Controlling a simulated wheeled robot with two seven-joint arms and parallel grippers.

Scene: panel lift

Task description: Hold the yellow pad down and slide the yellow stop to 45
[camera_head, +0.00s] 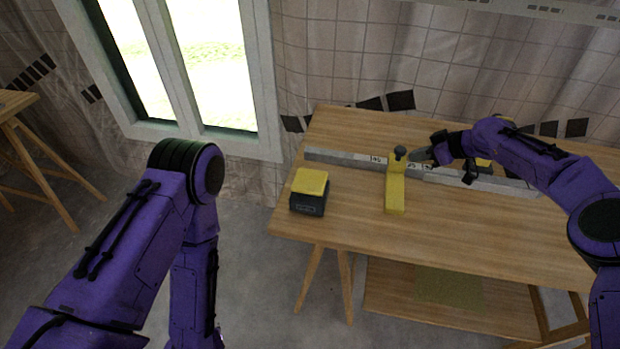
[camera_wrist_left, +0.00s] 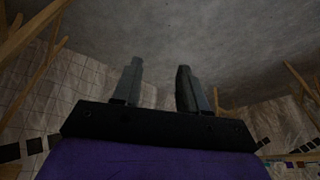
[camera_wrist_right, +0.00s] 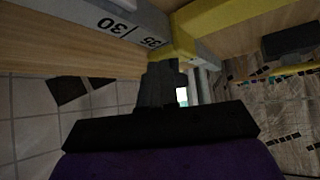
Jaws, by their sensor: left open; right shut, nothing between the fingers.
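The yellow pad (camera_head: 312,182) sits on a black base at the table's left end, with no gripper on it. The yellow stop (camera_head: 395,190) with its dark knob straddles the grey rail (camera_head: 340,158). In the head view it stands between the 45 mark on its left and the 35 mark on its right. My right gripper (camera_head: 420,155) is shut and empty, just right of the stop's upright; the right wrist view shows its fingers (camera_wrist_right: 165,75) against or very near the stop (camera_wrist_right: 185,38). My left gripper (camera_wrist_left: 160,85) is open and empty, seen only in its wrist view.
Yellow parts (camera_head: 483,162) show partly behind my right wrist. A lower shelf (camera_head: 400,290) is under the table. A window (camera_head: 205,70) and tiled wall stand behind; another trestle table (camera_head: 15,105) is far left.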

